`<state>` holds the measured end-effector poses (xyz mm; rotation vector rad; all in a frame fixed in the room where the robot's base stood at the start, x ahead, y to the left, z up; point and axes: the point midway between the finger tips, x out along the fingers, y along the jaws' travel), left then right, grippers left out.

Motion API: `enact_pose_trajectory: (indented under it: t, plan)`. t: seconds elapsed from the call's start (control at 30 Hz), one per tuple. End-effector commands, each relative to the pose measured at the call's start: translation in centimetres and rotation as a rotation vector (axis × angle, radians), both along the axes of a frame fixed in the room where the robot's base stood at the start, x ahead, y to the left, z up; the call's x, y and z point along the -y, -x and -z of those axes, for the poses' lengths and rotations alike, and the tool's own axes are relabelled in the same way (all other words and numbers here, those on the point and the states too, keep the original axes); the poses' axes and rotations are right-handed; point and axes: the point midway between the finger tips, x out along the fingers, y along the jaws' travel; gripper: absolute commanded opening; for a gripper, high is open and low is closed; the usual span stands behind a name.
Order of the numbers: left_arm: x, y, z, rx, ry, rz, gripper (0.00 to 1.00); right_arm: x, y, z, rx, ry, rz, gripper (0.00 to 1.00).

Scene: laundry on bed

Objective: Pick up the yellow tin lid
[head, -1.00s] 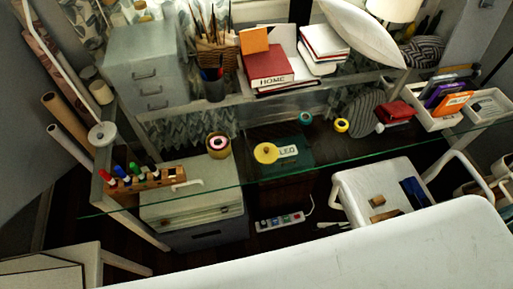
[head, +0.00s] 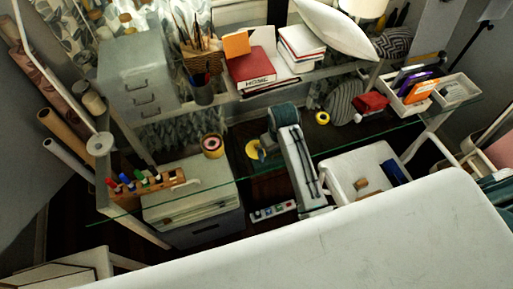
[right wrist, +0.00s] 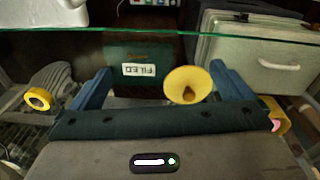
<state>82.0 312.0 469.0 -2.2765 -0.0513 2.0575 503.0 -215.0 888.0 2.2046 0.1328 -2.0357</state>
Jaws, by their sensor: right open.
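The yellow tin lid (head: 252,150) is round with a small knob and lies by the glass desk's middle, partly hidden by my right gripper in the head view. In the right wrist view the lid (right wrist: 187,78) shows whole, with a brown knob, between the two blue fingers and closer to the right-hand one. My right gripper (right wrist: 160,72) is open and empty, with its fingers apart from the lid. In the head view the right gripper (head: 268,142) is just right of the lid. My left gripper is not in view.
A green box labelled FILED (right wrist: 140,55) is beside the lid. A yellow tape roll (right wrist: 38,98) lies to the left in the wrist view. A pink-centred roll (head: 213,146) and a marker rack (head: 145,183) stand left on the desk. A red-covered book (head: 250,68) is on the shelf behind.

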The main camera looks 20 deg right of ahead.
Motion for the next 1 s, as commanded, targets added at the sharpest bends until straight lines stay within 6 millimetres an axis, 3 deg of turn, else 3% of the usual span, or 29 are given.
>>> enact_pose_trajectory:
  t: [0.2,0.43,0.8,1.0]
  plan:
    - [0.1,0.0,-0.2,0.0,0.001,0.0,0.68,-2.6,-5.1,-3.1,-0.043,-0.017,-0.052,1.0]
    - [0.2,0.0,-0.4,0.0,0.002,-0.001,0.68,-4.4,-7.8,-5.2,-0.082,-0.023,-0.095,1.0]
    - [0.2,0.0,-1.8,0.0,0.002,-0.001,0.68,-4.6,-7.9,-0.5,-0.086,-0.023,-0.099,1.0]
    - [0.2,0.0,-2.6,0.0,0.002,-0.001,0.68,-4.7,-7.8,0.8,-0.086,-0.024,-0.098,1.0]
